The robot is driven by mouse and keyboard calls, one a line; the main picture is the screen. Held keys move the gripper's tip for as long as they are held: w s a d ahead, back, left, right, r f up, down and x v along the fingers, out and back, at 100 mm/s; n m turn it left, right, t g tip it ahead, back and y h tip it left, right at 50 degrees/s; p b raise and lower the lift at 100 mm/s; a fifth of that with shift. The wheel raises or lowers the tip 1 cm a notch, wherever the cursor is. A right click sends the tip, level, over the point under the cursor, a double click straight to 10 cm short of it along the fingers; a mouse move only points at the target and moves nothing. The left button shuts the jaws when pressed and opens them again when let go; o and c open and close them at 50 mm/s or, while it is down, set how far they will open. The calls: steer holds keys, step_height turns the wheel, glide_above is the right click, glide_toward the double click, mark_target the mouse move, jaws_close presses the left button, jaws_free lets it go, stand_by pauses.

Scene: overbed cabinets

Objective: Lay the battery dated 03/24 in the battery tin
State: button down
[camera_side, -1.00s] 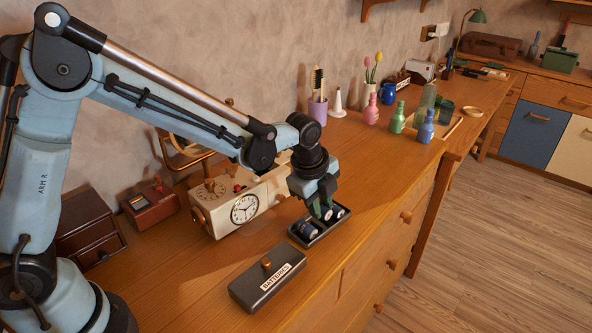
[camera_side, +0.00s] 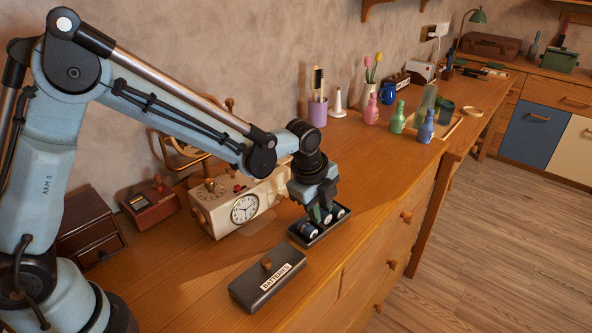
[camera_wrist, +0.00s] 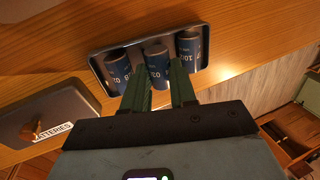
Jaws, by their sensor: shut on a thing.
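My gripper (camera_side: 322,217) reaches down into an open dark tray (camera_side: 331,233) on the wooden counter. Three dark blue batteries with pale ends lie side by side in it. In the wrist view my gripper (camera_wrist: 164,72) is shut on the middle battery (camera_wrist: 157,60), which is still in the tray between the others. The left battery (camera_wrist: 118,68) and right battery (camera_wrist: 188,48) lie apart from the fingers. Printed dates show only in part, and I cannot read a full 03/24. A dark box labelled BATTERIES (camera_side: 262,284), with a wooden knob on top, sits nearer the camera.
A cream clock radio (camera_side: 232,208) stands just behind the tray. A dark red box (camera_side: 150,203) is further left. Coloured bottles (camera_side: 398,118) and a purple cup (camera_side: 317,112) stand further back. The counter between the tray and the labelled box is clear.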

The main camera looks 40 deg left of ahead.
steer(key=shift+f, duration=0.15)
steer(key=shift+f, duration=0.35)
stand_by(0.3)
steer(key=c, duration=1.3)
jaws_free()
steer(key=shift+o, duration=0.2)
steer(key=shift+r, duration=0.15)
steer(key=shift+r, duration=1.55)
